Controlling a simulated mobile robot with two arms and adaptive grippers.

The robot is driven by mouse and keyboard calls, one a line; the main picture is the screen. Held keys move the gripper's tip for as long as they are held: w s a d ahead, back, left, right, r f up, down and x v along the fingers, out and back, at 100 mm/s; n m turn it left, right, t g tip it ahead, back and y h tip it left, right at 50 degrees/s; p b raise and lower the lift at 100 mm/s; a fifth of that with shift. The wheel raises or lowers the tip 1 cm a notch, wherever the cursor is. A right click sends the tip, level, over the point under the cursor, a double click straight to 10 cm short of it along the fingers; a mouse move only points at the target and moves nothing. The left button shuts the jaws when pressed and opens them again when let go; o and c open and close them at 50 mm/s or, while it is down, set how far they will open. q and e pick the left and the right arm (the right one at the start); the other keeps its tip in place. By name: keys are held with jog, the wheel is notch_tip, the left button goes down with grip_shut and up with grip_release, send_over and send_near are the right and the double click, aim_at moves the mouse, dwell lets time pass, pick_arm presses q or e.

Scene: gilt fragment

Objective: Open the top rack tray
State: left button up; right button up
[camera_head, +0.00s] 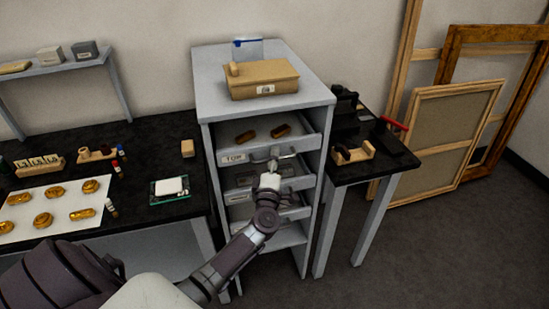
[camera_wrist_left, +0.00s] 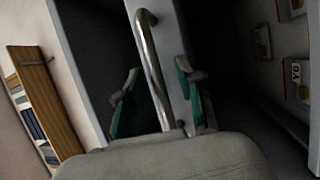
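A grey metal rack (camera_head: 205,100) stands in the middle of the head view. Its top tray (camera_head: 290,146) carries a "TOP" label (camera_head: 234,158) and a metal bar handle, and two brown-gold fragments (camera_head: 264,134) lie inside. My left gripper (camera_head: 270,168) is at this handle. In the left wrist view the handle (camera_wrist_left: 149,60) runs between my two green-padded fingers (camera_wrist_left: 158,100), which stand apart with visible gaps on both sides. My right gripper is not in view.
A tan box (camera_head: 262,80) sits on top of the rack. Lower trays (camera_head: 290,212) are below. A black table (camera_head: 140,165) with gilt pieces on a white sheet is left, and a small black table (camera_head: 375,165) with tools is right. Frames (camera_head: 450,140) lean on the wall. Floor in front is clear.

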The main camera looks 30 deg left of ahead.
pick_arm(q)
jog(key=c, duration=0.7)
grip_shut()
jog(key=s+d+p, duration=0.3)
jog(key=s+d, duration=1.3)
jog(key=d, duration=0.3)
jog(key=o, duration=0.7)
grip_release()
